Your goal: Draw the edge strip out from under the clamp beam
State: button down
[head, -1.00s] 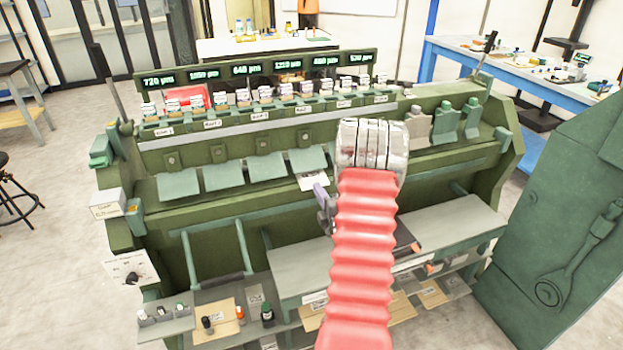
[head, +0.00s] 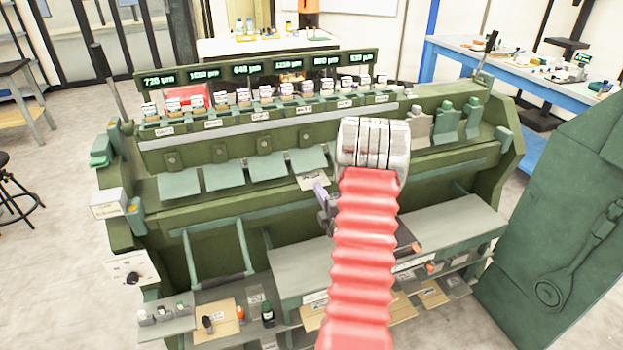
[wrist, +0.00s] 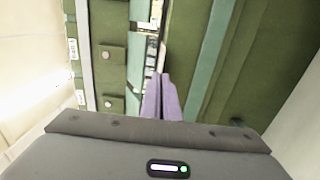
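My gripper (head: 322,192) is at the front of the green machine, just below the rightmost pale flap, partly hidden by my red arm. In the wrist view its two purple fingers (wrist: 159,80) are close together, their tips over a narrow pale and dark gap. I cannot tell whether anything thin is between them. The green beam (head: 218,154) with knobs, likely the clamp beam, runs above the pale flaps; it also shows in the wrist view (wrist: 112,75). A small pale labelled piece (head: 313,182) lies at the rightmost flap's lower edge, beside my gripper. I cannot make out the edge strip for certain.
Lit displays (head: 245,71) and a row of small labelled bins line the machine's top. A grey shelf (head: 455,222) juts out at the front right. A lower tray (head: 165,328) holds small bottles. A large green panel (head: 570,220) stands close on the right.

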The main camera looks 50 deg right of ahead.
jog(key=shift+v, duration=2.8)
jog(key=shift+s+a+r, duration=0.15)
jog(key=shift+s+r, duration=0.1)
jog(key=shift+r, duration=0.4)
jog(key=shift+s+a+r, duration=0.2)
jog(key=shift+s+r, duration=0.1)
jog(key=shift+r, duration=0.3)
jog(key=shift+s+a+r, duration=0.15)
jog(key=shift+s+r, duration=0.1)
jog(key=shift+r, duration=0.4)
